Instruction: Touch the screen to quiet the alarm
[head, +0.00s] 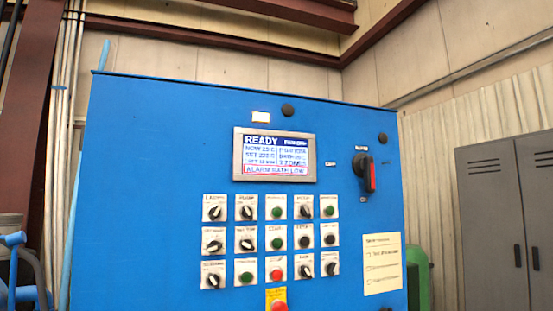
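The screen (275,156) is a small grey-framed display set in the upper middle of a blue control cabinet (150,180). It is lit and shows "READY" at the top left, several lines of readings, and a red-outlined bottom line (275,170) that reads as an alarm about bath low. Nothing covers the screen. My gripper is not in view.
Below the screen are rows of knobs and buttons, including a red button (276,274) and a yellow-backed red one (278,304). A black-and-red rotary switch (367,174) sits right of it. Grey lockers (500,225) stand far right, pipes (66,120) left.

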